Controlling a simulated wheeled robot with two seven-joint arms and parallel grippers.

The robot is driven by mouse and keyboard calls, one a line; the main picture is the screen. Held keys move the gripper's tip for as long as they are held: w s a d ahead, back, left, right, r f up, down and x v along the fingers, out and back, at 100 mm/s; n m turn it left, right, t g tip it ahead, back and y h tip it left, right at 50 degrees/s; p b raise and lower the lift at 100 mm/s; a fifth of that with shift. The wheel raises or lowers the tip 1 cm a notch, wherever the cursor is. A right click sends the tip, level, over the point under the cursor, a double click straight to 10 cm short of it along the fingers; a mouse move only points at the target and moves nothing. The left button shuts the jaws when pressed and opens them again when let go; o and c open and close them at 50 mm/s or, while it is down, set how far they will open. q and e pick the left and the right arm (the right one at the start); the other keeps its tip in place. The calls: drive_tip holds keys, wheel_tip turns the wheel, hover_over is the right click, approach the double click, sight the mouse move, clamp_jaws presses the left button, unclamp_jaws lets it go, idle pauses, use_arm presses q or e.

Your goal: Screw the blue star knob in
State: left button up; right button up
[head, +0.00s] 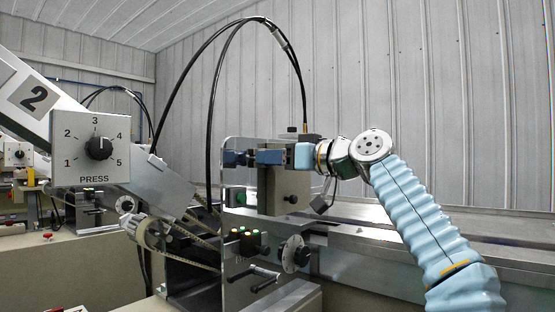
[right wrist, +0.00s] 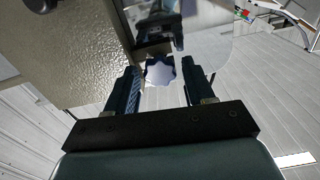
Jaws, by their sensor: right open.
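The blue star knob (right wrist: 160,71) is face-on in the right wrist view, below a dark bracket on the machine. My right gripper (right wrist: 159,78) is open, with one dark finger on each side of the knob. Gaps show between the fingers and the knob's lobes, so it is not clamped. In the head view my right gripper (head: 258,157) reaches in from the right, level, at the upper part of the clear panel. A dark blue part shows at its tips there, too small to tell knob from finger. My left gripper is not in view.
The clear panel (head: 232,275) carries lit buttons (head: 249,235) and a black hand dial (head: 294,254). A PRESS dial box (head: 91,148) stands at left. Black cables arch overhead. A metal rail (head: 400,228) runs right.

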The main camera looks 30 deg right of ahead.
drive_tip(key=shift+c, duration=0.3)
drive_tip(key=c, duration=0.9)
drive_tip(key=m+p, duration=0.7)
drive_tip(key=m, duration=1.6)
drive_tip(key=shift+p, duration=0.35)
drive_tip(key=o, duration=1)
drive_tip(key=shift+c, duration=0.2)
